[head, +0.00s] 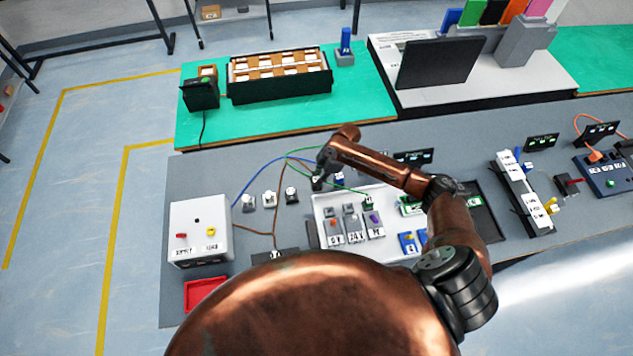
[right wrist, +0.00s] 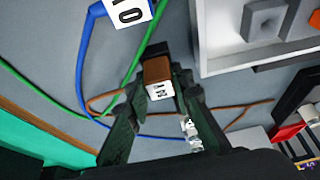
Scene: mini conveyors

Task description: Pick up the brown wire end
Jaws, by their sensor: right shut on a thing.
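The brown wire end (right wrist: 158,72) is a brown block with a white printed label. It sits between the fingers of my right gripper (right wrist: 160,85) in the right wrist view, and the gripper is shut on it. In the head view my right gripper (head: 318,182) is low over the grey table, just left of the white tray. The held end is mostly hidden there by the gripper. The brown wire (head: 273,222) runs across the table from the white box (head: 200,228). My left gripper is not in view.
A blue wire (head: 252,184) and a green wire (head: 300,152) curve close to the gripper. Small white connectors (head: 269,199) stand to its left. The white tray (head: 319,208) with modules lies to its right. A red tray (head: 203,294) is at the front left.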

